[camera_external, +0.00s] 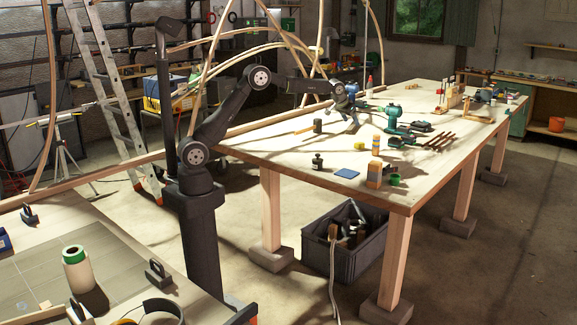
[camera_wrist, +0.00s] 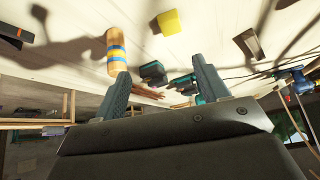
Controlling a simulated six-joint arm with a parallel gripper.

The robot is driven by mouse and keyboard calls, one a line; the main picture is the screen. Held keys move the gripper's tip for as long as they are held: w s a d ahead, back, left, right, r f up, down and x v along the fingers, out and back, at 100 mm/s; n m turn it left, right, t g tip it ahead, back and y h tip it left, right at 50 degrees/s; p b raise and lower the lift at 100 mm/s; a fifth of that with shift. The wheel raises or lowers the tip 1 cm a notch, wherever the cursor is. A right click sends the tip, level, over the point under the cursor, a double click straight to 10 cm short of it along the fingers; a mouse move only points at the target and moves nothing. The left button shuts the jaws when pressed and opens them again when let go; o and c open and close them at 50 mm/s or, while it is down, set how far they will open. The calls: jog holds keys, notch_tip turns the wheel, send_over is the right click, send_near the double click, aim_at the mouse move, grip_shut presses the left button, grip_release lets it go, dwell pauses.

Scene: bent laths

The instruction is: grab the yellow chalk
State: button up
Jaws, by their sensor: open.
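A small yellow block (camera_external: 359,147), possibly the chalk, lies on the long wooden table (camera_external: 262,147). It shows as a yellow square (camera_wrist: 168,22) near the top of the wrist view, beyond my fingertips. My gripper (camera_external: 352,118) is above the table, behind the yellow block in the outside view. Its two fingers are spread, with nothing held between them in the wrist view (camera_wrist: 160,67). The yellow block is in plain sight and apart from the fingers.
A banded wooden piece (camera_external: 374,174) stands near the table's front corner, beside a green cup (camera_external: 395,179). A blue pad (camera_external: 346,173) and small dark bottle (camera_external: 318,161) lie left of it. A green power tool (camera_external: 398,137) is right of the yellow block.

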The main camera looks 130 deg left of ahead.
jog(key=s, duration=0.1)
send_over(359, 143)
jog(key=d, duration=0.3)
jog(key=shift+n, duration=0.3)
notch_tip(359, 143, down, 10)
jog(key=shift+s+d+f, duration=0.1)
jog(key=shift+s+f, duration=0.05)
jog(key=shift+f, duration=0.1)
jog(key=shift+s+x, duration=0.15)
jog(key=shift+x, duration=1.1)
jog(key=shift+s+x, duration=0.15)
jog(key=shift+x, duration=1.1)
jog(key=shift+w, duration=0.1)
jog(key=c, duration=1.1)
